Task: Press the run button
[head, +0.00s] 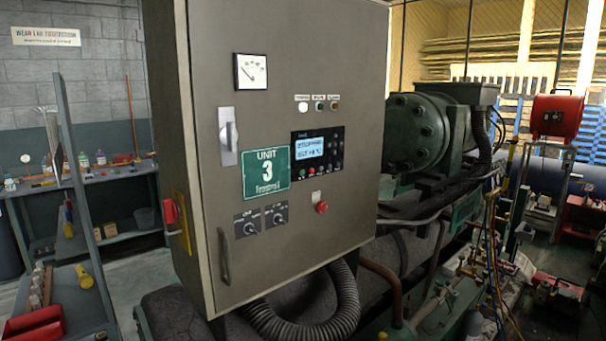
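The grey control cabinet (290,120) stands upright in the middle of the head view, its door facing me. A black controller panel (318,153) on the door has a lit blue display (309,148) that appears to read "STOPPED". A row of small coloured buttons (297,175) sits below the display; their labels are too small to read, so I cannot tell which one is the run button. Above the panel are three small indicators (319,105) with label plates, white, greenish and reddish. My gripper is not in view.
A red mushroom button (321,207) and two rotary selectors (262,220) sit lower on the door. A rotary handle (229,137) and door pull (224,257) are at left. A red isolator (171,211) is on the side. A ribbed hose (310,325) hangs below.

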